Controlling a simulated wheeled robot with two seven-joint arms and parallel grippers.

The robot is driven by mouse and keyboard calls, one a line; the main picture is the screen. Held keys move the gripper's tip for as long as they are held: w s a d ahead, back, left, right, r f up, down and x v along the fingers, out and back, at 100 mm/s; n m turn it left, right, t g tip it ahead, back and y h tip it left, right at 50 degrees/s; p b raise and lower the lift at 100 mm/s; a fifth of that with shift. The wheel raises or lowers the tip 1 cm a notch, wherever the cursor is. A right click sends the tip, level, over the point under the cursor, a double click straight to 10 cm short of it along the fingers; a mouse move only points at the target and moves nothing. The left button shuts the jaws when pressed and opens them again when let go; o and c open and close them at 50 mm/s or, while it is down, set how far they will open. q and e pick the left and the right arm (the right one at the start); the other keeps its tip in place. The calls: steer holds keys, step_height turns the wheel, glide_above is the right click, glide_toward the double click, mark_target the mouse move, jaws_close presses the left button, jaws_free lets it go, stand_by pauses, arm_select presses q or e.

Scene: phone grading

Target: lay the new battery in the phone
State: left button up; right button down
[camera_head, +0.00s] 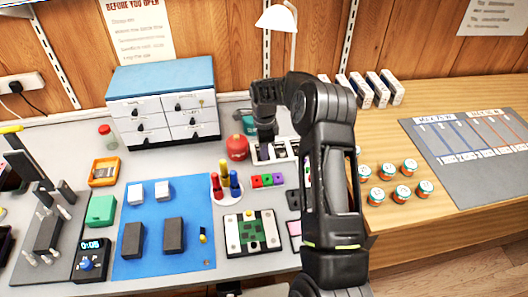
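What looks like the opened phone (250,232), with a green board inside a pale frame, lies on the grey bench right of the blue mat. My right gripper (266,138) points down at a white rack (292,149) with dark pieces in it, behind the phone. Its fingers are small and dark against these pieces, so I cannot tell whether they are open or hold one. The new battery cannot be made out for certain; it may be one of the dark pieces (264,153) in the rack. My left gripper is not in view.
The blue mat (150,262) holds dark and white blocks. A red round bottle (236,147), drawers (160,85) and a lamp (277,18) stand behind. Several jars (408,167) stand at right.

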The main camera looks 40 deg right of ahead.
steer(key=shift+r, duration=0.2)
stand_by(0.4)
steer(key=shift+r+p, duration=1.25)
steer(key=shift+r, duration=1.05)
steer(key=shift+s, duration=0.1)
